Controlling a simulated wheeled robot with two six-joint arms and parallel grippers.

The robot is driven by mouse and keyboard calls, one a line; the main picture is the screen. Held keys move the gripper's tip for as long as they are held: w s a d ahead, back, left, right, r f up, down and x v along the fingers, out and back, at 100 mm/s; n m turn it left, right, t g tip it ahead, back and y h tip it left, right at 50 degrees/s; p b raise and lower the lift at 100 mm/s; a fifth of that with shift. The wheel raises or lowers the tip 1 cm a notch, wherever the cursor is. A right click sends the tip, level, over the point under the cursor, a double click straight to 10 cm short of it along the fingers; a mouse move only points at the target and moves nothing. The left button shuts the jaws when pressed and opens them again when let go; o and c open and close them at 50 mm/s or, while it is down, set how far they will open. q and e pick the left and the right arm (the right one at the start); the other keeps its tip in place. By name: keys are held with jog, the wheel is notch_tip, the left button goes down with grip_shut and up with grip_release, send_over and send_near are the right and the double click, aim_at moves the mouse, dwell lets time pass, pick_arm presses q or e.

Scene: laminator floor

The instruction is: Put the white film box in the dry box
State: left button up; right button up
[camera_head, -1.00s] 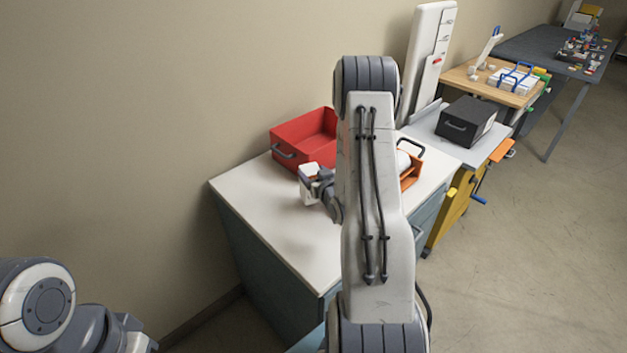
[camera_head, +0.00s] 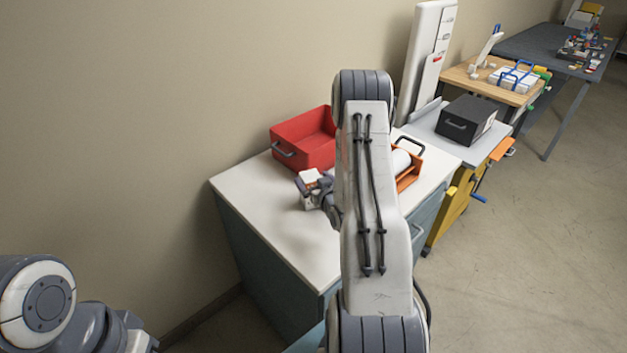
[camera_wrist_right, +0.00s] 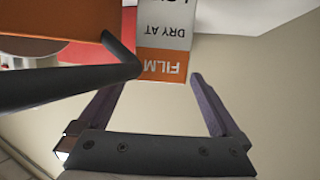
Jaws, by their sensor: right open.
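The white film box (camera_wrist_right: 165,38), with grey and orange bands and the upside-down word FILM, is at the top middle of the right wrist view. My right gripper (camera_wrist_right: 160,82) is open, its two fingers to either side of the box's near end; I cannot tell whether they touch it. A red open bin (camera_head: 290,158) stands at the back of the white-topped cabinet, and a black box (camera_head: 462,128) with a handle stands beyond. I cannot tell which is the dry box. My left gripper's fingers are out of view.
An orange carrier (camera_head: 411,178) with a dark handle and a white roll stands right of my arm; the carrier (camera_wrist_right: 60,18) and handle are close to the fingers in the wrist view. The front left of the cabinet top (camera_head: 285,225) is clear. A wall borders the back.

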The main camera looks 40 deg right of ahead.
jog(key=shift+s+r, duration=0.1)
jog(key=shift+s, duration=0.15)
jog(key=p+v, duration=0.2)
jog(key=v, duration=0.9)
jog(key=shift+s+r+p, duration=0.15)
jog(key=shift+s+p, duration=0.1)
jog(key=shift+p, duration=0.15)
jog(key=shift+w+a, duration=0.1)
jog(key=shift+a, duration=0.1)
